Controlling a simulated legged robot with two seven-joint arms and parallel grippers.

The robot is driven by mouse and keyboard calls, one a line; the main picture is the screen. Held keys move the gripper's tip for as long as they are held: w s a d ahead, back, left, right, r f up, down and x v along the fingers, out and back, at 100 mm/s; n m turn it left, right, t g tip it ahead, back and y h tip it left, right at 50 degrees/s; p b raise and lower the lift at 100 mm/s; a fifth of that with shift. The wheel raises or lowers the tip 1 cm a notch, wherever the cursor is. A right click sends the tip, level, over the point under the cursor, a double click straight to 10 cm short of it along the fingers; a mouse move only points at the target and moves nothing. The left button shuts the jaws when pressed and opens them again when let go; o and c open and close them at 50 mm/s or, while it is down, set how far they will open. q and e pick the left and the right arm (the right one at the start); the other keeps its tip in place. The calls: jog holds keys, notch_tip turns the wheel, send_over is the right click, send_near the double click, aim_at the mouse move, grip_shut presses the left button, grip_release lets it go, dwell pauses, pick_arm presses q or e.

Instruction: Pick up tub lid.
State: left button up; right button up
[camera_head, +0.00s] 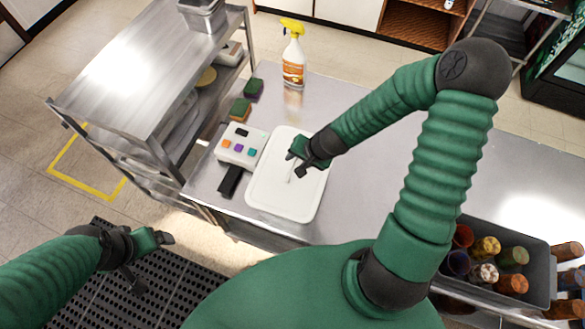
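The tub lid (283,206) is a white, rounded rectangular plate lying flat on the steel counter, in the middle of the head view. My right gripper (296,164) is over the lid's upper right part, its two fingers apart with a gap between them. A thin pale strip shows on the lid just by the fingertips. I cannot tell whether the fingers touch the lid. My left gripper (152,262) is open and empty at the lower left, over the dark floor mat, well away from the lid.
A white box with coloured buttons (242,146) and a black object (231,181) lie left of the lid. Two sponges (241,110) and a spray bottle (293,58) stand behind. A steel cart (134,75) is at left.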

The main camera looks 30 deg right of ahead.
aim_at(293, 165)
jog(key=x, duration=0.2)
jog(key=p+x, duration=0.1)
jog(key=x, duration=0.1)
jog(key=shift+s+f, duration=0.25)
jog(key=shift+w+f, duration=0.15)
grip_shut()
